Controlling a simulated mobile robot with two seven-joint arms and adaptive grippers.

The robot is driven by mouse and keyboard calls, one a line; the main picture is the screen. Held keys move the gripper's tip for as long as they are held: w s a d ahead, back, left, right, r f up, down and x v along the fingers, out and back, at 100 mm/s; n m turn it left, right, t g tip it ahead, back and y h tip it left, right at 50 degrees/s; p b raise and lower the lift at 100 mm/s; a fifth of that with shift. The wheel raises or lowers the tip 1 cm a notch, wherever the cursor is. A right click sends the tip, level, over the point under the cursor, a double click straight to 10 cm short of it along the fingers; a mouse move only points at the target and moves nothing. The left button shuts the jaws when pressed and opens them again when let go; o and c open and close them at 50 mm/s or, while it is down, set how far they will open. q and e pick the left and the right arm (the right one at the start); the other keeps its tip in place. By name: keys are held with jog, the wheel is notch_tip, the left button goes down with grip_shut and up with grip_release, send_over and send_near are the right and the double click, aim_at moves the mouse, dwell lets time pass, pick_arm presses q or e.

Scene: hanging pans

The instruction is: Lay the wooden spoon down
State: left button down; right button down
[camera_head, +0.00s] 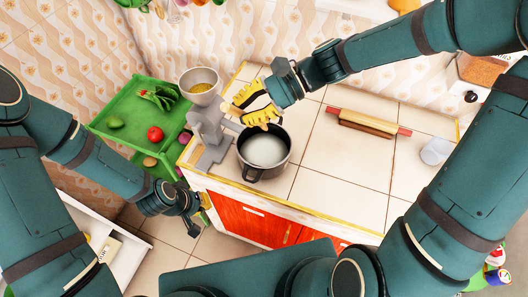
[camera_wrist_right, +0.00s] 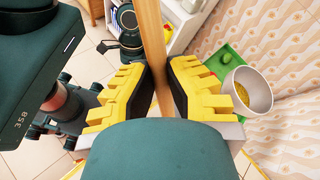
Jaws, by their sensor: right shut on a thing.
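The wooden spoon (camera_wrist_right: 152,35) shows as a light wooden handle between the yellow fingers of my right gripper (camera_wrist_right: 160,95) in the right wrist view. The fingers are shut on it. The pot holds something white. My left gripper (camera_head: 201,213) hangs low in front of the counter's left end, away from the spoon; whether its fingers are open is unclear.
A grey appliance (camera_head: 211,140) stands left of the pot. A rolling pin (camera_head: 367,122) and a clear glass (camera_head: 436,151) are at the right. The tiled counter (camera_head: 340,175) between pot and glass is bare.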

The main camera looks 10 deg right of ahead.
notch_tip(320, 180, up, 6)
jog(key=shift+f, duration=0.1)
dwell(0.4)
